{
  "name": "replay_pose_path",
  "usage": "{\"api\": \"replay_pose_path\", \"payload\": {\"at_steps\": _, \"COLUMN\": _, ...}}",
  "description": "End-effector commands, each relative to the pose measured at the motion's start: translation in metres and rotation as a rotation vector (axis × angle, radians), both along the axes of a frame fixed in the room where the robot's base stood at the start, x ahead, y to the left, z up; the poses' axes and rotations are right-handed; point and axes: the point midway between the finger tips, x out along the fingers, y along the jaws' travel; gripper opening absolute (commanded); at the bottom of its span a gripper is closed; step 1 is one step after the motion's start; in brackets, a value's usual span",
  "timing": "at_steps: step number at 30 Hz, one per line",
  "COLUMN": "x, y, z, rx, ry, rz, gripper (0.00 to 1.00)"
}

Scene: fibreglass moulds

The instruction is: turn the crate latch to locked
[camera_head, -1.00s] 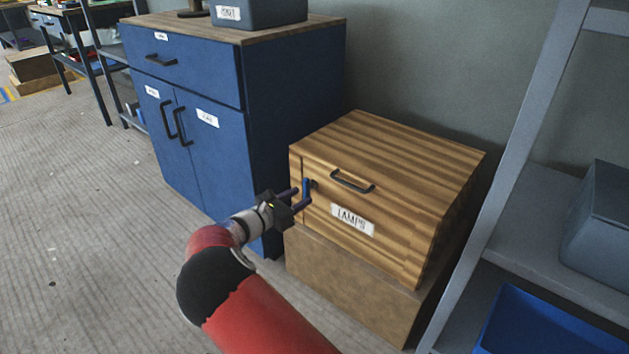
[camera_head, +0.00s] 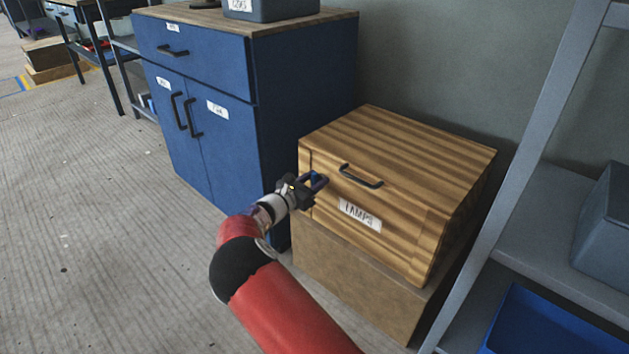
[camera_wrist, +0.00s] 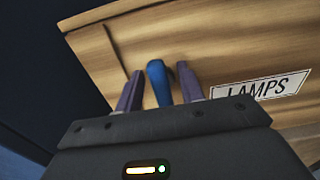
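The wooden crate (camera_head: 400,165) has a dark handle and a LAMPS label on its front. The blue crate latch (camera_head: 315,176) is at the left of that front, mostly covered by my gripper (camera_head: 318,181) in the head view. In the wrist view the blue latch (camera_wrist: 158,82) stands between the two purple fingers of my gripper (camera_wrist: 158,70), with a narrow gap showing on each side. The fingers are apart around it. The latch's base and any lock marks are hidden or too small to read.
The crate rests on a plain brown box (camera_head: 350,275). A blue cabinet (camera_head: 300,110) stands close on the left, and a grey shelf frame (camera_head: 525,165) with a blue bin (camera_head: 550,325) is on the right. The floor (camera_head: 110,220) at the left is clear.

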Motion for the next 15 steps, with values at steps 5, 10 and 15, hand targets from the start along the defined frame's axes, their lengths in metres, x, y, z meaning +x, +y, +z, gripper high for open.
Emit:
{"api": "replay_pose_path", "payload": {"at_steps": 5, "x": -0.0002, "y": -0.0001, "z": -0.0001, "rx": 0.000, "ry": 0.000, "rz": 0.000, "gripper": 0.25}}
{"api": "replay_pose_path", "payload": {"at_steps": 10, "x": -0.0003, "y": 0.0000, "z": -0.0002, "rx": 0.000, "ry": 0.000, "rz": 0.000, "gripper": 0.06}}
{"api": "replay_pose_path", "payload": {"at_steps": 15, "x": -0.0004, "y": -0.0001, "z": -0.0008, "rx": 0.009, "ry": -0.006, "rz": 0.000, "gripper": 0.06}}
